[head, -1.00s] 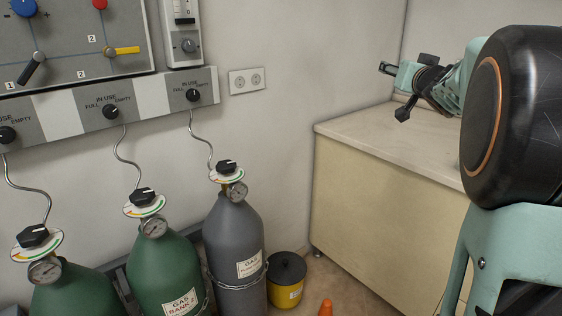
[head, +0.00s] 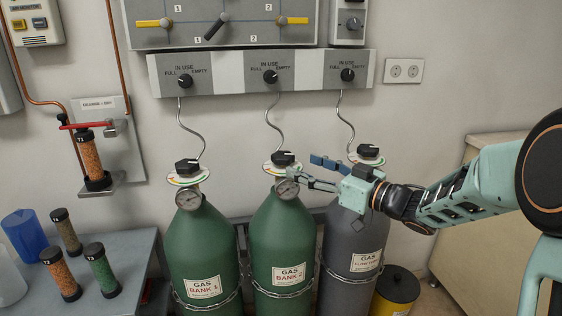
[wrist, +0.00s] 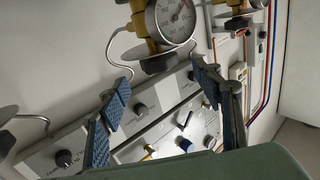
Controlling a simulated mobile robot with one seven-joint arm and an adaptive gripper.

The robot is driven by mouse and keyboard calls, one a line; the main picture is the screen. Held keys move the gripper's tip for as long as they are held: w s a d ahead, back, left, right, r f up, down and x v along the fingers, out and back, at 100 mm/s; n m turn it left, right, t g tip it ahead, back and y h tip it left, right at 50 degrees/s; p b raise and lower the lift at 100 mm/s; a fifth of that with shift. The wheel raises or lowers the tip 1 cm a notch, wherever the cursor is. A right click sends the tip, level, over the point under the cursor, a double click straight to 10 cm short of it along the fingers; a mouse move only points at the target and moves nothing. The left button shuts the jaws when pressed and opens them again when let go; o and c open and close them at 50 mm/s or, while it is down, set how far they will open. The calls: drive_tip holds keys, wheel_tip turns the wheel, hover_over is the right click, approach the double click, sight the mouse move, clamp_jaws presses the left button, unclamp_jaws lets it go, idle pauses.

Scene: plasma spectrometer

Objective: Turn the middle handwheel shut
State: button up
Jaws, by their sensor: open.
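The middle handwheel (head: 283,159) is a black knob over a coloured dial disc on the green Gas Bank 2 cylinder (head: 283,243). A round gauge (head: 287,189) sits just below it. My gripper (head: 304,168) is open, just right of the middle handwheel, its fingers pointing left towards it. In the wrist view, the two blue-padded fingers (wrist: 160,92) are spread, with a dark handwheel (wrist: 158,62) and gauge (wrist: 171,20) beyond and between them. I cannot tell whether a finger touches the wheel.
The left handwheel (head: 187,167) on Gas Bank 1 and the right handwheel (head: 368,152) on the grey cylinder (head: 354,250) stand close by. My gripper passes in front of the grey cylinder's top. Thin hoses rise to the selector panel (head: 226,77). A side table (head: 130,245) holds several tubes.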

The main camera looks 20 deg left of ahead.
sight(283, 154)
drive_tip(key=b+x, duration=0.1)
drive_tip(key=x, duration=0.7)
drive_tip(key=shift+w+a, duration=0.15)
drive_tip(key=shift+a, duration=0.05)
drive_tip(key=c, duration=1.2)
drive_tip(key=shift+b, duration=0.3)
